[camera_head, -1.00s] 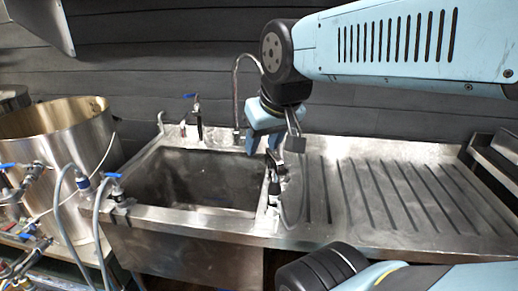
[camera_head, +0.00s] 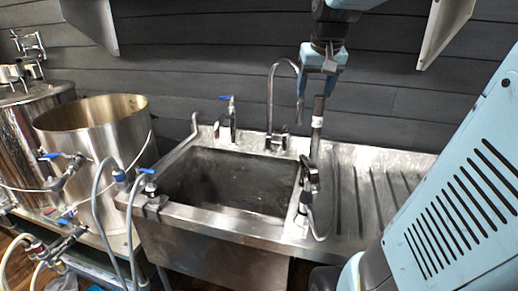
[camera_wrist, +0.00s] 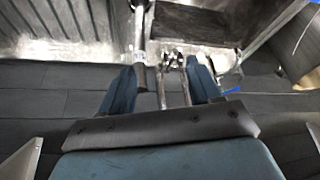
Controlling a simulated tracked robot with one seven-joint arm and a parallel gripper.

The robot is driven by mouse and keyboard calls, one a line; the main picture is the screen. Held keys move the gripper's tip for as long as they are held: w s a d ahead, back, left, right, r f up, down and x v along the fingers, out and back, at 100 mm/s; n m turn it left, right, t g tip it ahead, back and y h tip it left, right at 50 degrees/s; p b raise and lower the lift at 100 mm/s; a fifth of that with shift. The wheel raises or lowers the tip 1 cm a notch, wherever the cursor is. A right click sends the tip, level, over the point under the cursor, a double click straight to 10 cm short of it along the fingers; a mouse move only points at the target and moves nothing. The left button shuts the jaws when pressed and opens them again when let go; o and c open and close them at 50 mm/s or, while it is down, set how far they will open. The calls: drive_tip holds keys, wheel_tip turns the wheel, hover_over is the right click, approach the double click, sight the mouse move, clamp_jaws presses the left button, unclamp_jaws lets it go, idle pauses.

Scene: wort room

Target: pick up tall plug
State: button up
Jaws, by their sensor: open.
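The tall plug (camera_head: 316,137) seems to be the slim upright grey tube with a white band, by the right edge of the sink (camera_head: 222,215). My gripper (camera_head: 315,100) is open and pointing down, at the height of the tube's upper part. In the wrist view the tube (camera_wrist: 139,32) runs up between the two blue fingers (camera_wrist: 160,74), close to the left one. I cannot tell whether they touch it. The tube's foot is partly hidden behind a black spray handle in the head view.
A curved tap (camera_head: 270,95) stands just left of my gripper; a blue-handled valve (camera_head: 232,118) is further left. The black spray handle (camera_head: 309,172) is in front of the tube. The ribbed drainboard (camera_head: 365,200) is clear. Steel pots (camera_head: 100,150) stand left.

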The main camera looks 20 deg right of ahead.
drive_tip(key=m, duration=0.1)
approach(322, 98)
drive_tip(key=f, duration=0.1)
drive_tip(key=x, duration=0.9)
drive_tip(key=shift+w+d+r, duration=0.1)
drive_tip(key=shift+w, duration=0.05)
drive_tip(key=shift+x, duration=2.75)
clamp_jaws()
